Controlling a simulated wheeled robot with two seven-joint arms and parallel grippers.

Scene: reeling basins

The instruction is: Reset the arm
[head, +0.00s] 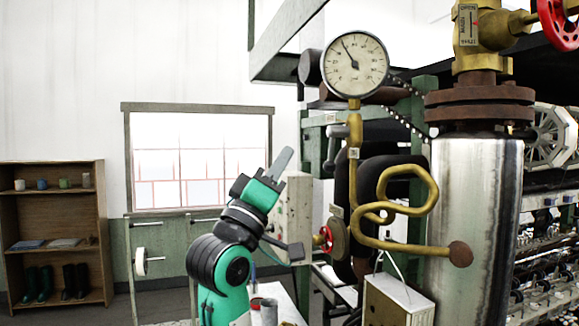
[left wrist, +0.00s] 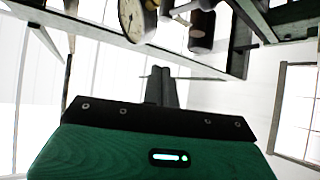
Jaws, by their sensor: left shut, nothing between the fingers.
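My left arm rises from the bottom of the head view, green and black. Its gripper (head: 281,163) points up and to the right, with the grey fingers together and nothing between them. In the left wrist view the shut fingers (left wrist: 161,84) stand up beyond the green and black gripper body. The gripper is in free air, left of the pressure gauge (head: 355,65) and in front of a pale control box (head: 293,215) in the picture. My right gripper is not in view.
A red valve wheel (head: 326,239) and a curled brass pipe (head: 408,208) are right of the arm. A large metal cylinder (head: 470,220) stands farther right. A wooden shelf (head: 55,205) with cups and boots is at the far left. A window (head: 198,160) is behind.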

